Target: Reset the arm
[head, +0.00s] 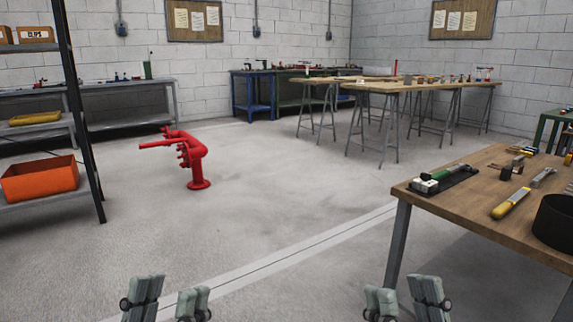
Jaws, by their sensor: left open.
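My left gripper (167,297) shows at the bottom edge, left of the middle. Its two grey fingers are apart with bare floor between them. My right gripper (404,297) shows at the bottom edge, right of the middle. Its fingers stand apart, with nothing seen between them. Both grippers point up in the picture, and the arms behind them are out of frame. A red fire pump fitting (190,157) stands upright on the floor farther off, well away from both grippers.
A wooden workbench (440,202) with tools stands at the right, close to my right gripper. A metal shelf (90,150) with an orange bin (40,178) is at the left. Trestle tables (420,88) and a blue bench (252,92) stand at the back. The middle floor is clear.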

